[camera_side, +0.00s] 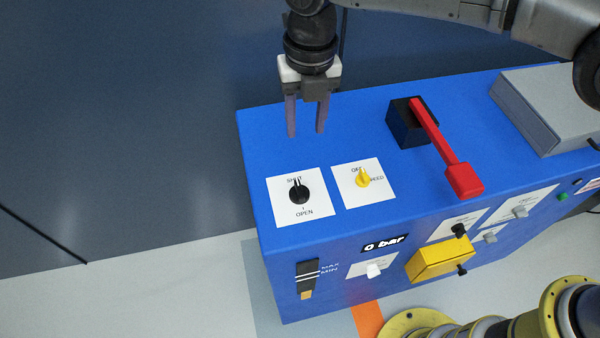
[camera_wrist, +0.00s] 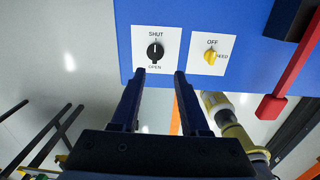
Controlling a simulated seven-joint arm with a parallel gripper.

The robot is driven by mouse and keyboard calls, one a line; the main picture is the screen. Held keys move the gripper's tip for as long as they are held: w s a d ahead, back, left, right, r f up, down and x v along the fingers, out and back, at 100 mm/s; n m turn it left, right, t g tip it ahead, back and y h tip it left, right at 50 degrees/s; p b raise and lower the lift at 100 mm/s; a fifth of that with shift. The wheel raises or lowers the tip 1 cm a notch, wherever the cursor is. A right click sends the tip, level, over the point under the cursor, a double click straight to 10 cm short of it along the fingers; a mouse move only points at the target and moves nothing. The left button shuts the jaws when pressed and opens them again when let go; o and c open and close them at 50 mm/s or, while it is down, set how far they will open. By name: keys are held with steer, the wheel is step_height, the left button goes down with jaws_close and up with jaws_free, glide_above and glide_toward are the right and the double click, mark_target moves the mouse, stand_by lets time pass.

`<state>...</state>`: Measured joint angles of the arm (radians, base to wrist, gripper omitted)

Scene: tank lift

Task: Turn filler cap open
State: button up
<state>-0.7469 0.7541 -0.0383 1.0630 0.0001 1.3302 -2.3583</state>
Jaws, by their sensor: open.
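The filler cap is a black knob (camera_side: 298,191) on a white plate marked SHUT at the top and OPEN at the bottom, at the left end of the blue tank's top. Its white pointer line is toward SHUT. It also shows as the black knob in the wrist view (camera_wrist: 155,51). My gripper (camera_side: 306,134) is open and empty, above and behind the knob in the side view, apart from it. In the wrist view my gripper's two fingers (camera_wrist: 160,72) reach toward the plate's lower edge, with the knob beyond the tips.
A yellow knob (camera_side: 363,178) on a plate marked OFF and FEED sits just right. A red lever (camera_side: 440,150) on a black block and a grey box (camera_side: 550,108) stand farther right on the blue tank (camera_side: 340,120). The front face carries a display reading 0 bar (camera_side: 385,244).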

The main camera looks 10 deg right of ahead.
mark_target(299, 188)
steer(key=f, duration=0.5)
steer(key=s+a+f, duration=0.1)
steer(key=f, duration=0.9)
steer(key=shift+s+a+f, duration=0.25)
steer(key=shift+s+f, duration=0.05)
steer(key=shift+c, duration=0.2)
jaws_close()
